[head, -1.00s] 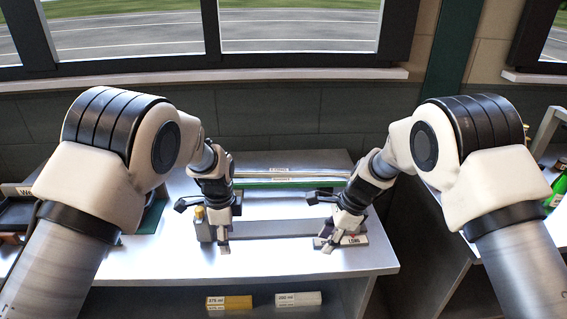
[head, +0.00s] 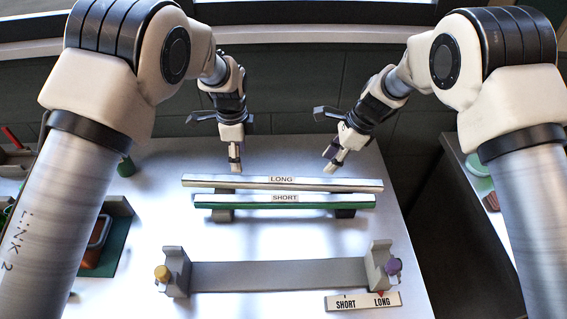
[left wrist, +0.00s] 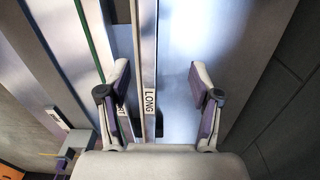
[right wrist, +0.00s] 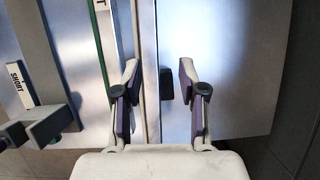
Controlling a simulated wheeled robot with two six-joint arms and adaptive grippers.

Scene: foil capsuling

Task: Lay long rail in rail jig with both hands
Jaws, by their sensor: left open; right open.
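The long rail (head: 330,185) is a pale bar labelled LONG, lying across dark supports at the back of the bench. The rail jig (head: 280,274) stands nearer the front, with an upright grey end block at each end; no rail lies in it. My left gripper (head: 235,168) is open above the bench just behind the long rail's left part. In the left wrist view the long rail (left wrist: 149,75) runs between its spread fingers. My right gripper (head: 333,166) is open behind the rail's right part. In the right wrist view the long rail (right wrist: 147,60) passes between its fingers.
The short rail (head: 320,201), with a green side, lies parallel in front of the long one. A SHORT/LONG plate (head: 362,302) sits at the jig's front right, its red marker at LONG. A yellow knob (head: 162,273) and purple knob (head: 393,265) flank the jig.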

